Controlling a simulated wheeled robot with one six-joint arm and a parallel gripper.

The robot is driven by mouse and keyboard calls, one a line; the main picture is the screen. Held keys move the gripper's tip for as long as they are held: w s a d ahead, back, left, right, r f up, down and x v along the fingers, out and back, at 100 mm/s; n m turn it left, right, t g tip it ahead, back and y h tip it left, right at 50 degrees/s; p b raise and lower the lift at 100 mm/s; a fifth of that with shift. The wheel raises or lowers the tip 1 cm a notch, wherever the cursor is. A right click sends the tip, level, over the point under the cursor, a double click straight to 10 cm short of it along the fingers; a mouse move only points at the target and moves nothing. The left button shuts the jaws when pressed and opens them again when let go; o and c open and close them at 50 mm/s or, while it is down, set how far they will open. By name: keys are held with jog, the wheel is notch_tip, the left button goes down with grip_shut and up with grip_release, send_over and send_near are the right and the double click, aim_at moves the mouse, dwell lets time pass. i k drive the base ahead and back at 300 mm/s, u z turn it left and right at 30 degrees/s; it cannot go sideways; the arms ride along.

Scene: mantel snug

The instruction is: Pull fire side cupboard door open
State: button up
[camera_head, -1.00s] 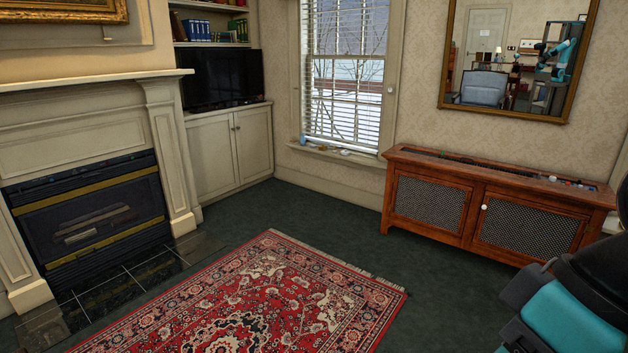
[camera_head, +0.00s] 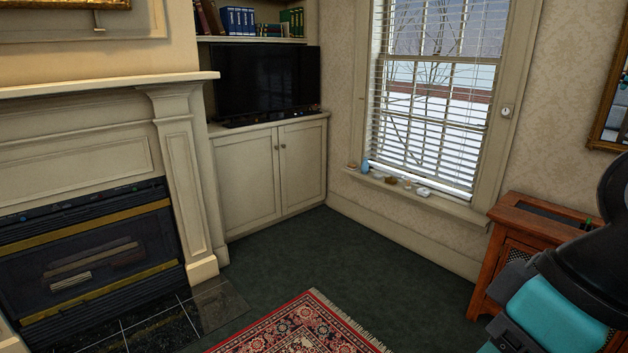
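The cream cupboard beside the fireplace stands in the alcove under the television. Its left door (camera_head: 247,180) and right door (camera_head: 303,163) are both shut. Two small round knobs sit near the seam where the doors meet, the left knob (camera_head: 275,148) and the right knob (camera_head: 284,146). The cupboard front is unblocked. Part of my arm, teal and black, shows at the lower right, well apart from the cupboard. My gripper is not in view.
The fireplace (camera_head: 90,250) with its dark tiled hearth (camera_head: 165,325) juts out left of the cupboard. Green carpet (camera_head: 330,250) lies clear before the doors. A red patterned rug (camera_head: 300,330) lies nearer. A wooden cabinet (camera_head: 510,230) stands at the right under the window side.

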aim_at(245, 166)
jog(key=u, duration=0.2)
jog(key=i, duration=2.6)
jog(key=u, duration=0.15)
jog(key=i, duration=2.45)
